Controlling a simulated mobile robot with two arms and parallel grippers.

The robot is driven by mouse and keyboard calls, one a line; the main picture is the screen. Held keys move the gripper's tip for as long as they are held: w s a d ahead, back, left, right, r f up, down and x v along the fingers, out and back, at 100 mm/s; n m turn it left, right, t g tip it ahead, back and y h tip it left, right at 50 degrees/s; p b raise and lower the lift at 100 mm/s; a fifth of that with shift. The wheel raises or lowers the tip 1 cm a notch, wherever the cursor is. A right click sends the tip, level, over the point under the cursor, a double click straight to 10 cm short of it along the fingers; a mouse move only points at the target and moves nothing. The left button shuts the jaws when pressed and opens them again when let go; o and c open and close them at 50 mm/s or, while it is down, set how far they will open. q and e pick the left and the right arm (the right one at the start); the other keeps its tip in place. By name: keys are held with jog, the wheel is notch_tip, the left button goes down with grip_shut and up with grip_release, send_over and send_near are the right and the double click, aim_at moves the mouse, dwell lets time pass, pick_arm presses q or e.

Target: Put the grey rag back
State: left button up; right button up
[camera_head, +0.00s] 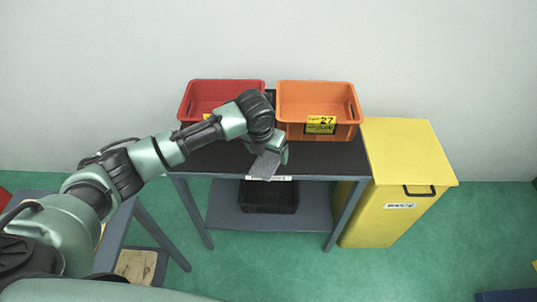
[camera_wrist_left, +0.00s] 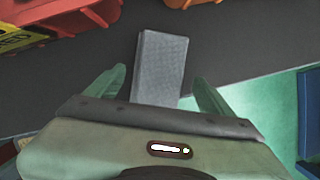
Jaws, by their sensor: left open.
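The grey rag (camera_head: 265,164) is a flat, folded piece at the front edge of the dark tabletop (camera_head: 325,160). In the head view it partly covers the white label on that edge. In the left wrist view the rag (camera_wrist_left: 160,62) lies between the two green fingers, with clear space on both sides. My left gripper (camera_head: 274,153) is open above the rag, pointing down; its fingers also show in the left wrist view (camera_wrist_left: 160,79). The near end of the rag is hidden behind the gripper body. My right gripper is not in view.
A red bin (camera_head: 190,110) and an orange bin (camera_head: 345,131) stand at the back of the table. A black crate (camera_head: 268,197) sits on the lower shelf. A yellow waste bin (camera_head: 410,150) stands to the right. The tabletop's front right is clear.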

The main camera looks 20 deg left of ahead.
aim_at(264, 167)
pick_arm(q)
jog(key=v, duration=1)
